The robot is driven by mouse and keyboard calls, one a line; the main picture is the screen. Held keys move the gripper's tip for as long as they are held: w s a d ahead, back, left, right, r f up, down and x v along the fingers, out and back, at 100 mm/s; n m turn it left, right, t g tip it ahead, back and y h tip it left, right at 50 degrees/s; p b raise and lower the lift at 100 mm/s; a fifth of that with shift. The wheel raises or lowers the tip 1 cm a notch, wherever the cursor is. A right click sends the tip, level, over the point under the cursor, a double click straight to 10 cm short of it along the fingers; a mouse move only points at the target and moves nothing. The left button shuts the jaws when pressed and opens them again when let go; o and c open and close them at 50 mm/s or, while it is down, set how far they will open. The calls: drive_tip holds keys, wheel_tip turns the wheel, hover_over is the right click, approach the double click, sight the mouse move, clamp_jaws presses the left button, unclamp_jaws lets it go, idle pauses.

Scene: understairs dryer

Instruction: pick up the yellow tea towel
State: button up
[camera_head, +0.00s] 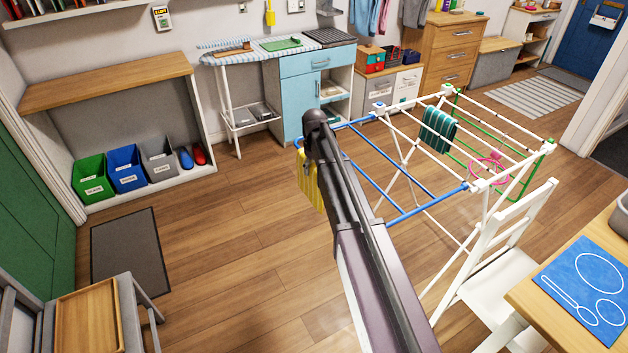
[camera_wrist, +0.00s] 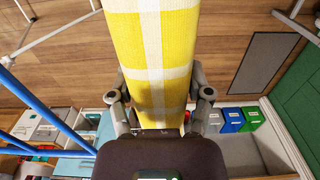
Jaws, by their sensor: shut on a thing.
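The yellow tea towel (camera_wrist: 150,60), yellow with white bands, is held in my gripper (camera_wrist: 160,122) and fills the middle of the wrist view. My gripper's fingers stand on either side of it, shut on it. In the head view the towel (camera_head: 308,182) hangs down beside my arm's end, left of the drying rack. My arm hides part of the towel and the gripper's fingertips there.
A white drying rack (camera_head: 420,205) with blue and green rails stands to the right, with a teal striped cloth (camera_head: 438,130) over it. A white chair (camera_head: 508,265) stands beside it. Coloured bins (camera_head: 126,170) line the left wall. Open wooden floor (camera_head: 235,235) lies left of my arm.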

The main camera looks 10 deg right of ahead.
drive_tip(key=shift+r, duration=0.1)
idle(0.3)
wheel_tip(320, 180, up, 18)
drive_tip(key=p, duration=1.8)
drive_tip(key=shift+r+p, duration=0.45)
drive_tip(key=shift+p, duration=0.15)
